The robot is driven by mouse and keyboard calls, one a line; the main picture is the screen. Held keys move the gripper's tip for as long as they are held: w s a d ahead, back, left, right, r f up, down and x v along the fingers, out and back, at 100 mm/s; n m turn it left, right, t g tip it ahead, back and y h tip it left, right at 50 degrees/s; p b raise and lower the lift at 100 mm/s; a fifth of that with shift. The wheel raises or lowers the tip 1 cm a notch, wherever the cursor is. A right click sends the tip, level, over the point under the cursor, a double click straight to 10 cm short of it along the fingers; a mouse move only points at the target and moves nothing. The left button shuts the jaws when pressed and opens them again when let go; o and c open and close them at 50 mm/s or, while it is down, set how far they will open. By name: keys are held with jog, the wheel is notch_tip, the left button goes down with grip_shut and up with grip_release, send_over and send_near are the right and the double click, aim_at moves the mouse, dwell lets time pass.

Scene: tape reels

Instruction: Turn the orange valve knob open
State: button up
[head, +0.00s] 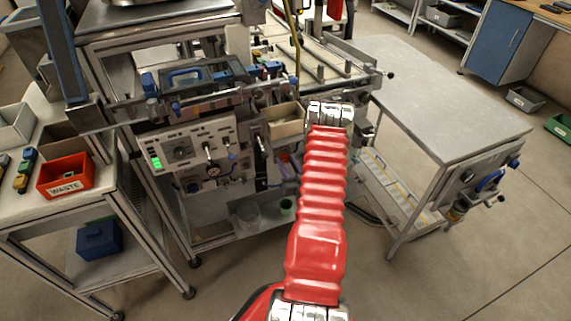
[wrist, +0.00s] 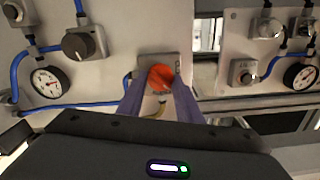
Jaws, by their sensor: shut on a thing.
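The orange valve knob (wrist: 160,77) is on a small grey plate in the middle of the wrist view. My gripper (wrist: 160,88) has its two purple-grey fingers on either side of the knob and is shut on it. The fingers cover the knob's left and right edges. In the head view my red arm reaches forward to the machine and hides the gripper and the orange knob.
A black knob (wrist: 78,43) and a gauge (wrist: 46,81) with blue tubing sit on the panel left of the knob. Another gauge (wrist: 300,75) is on the right panel. A red WASTE bin (head: 65,176) stands on the left cart. A grey table (head: 440,95) is at the right.

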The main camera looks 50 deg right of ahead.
jog(key=m, duration=0.4)
jog(key=shift+a+f, duration=0.2)
jog(key=shift+f, duration=0.05)
jog(key=shift+m, duration=2.2)
jog(key=o, duration=0.7)
jog(key=shift+d, duration=0.1)
jog(key=o, duration=0.3)
jog(key=shift+d+r, duration=0.1)
jog(key=shift+d, duration=0.05)
jog(key=shift+o, duration=0.2)
jog(key=v, duration=1.4)
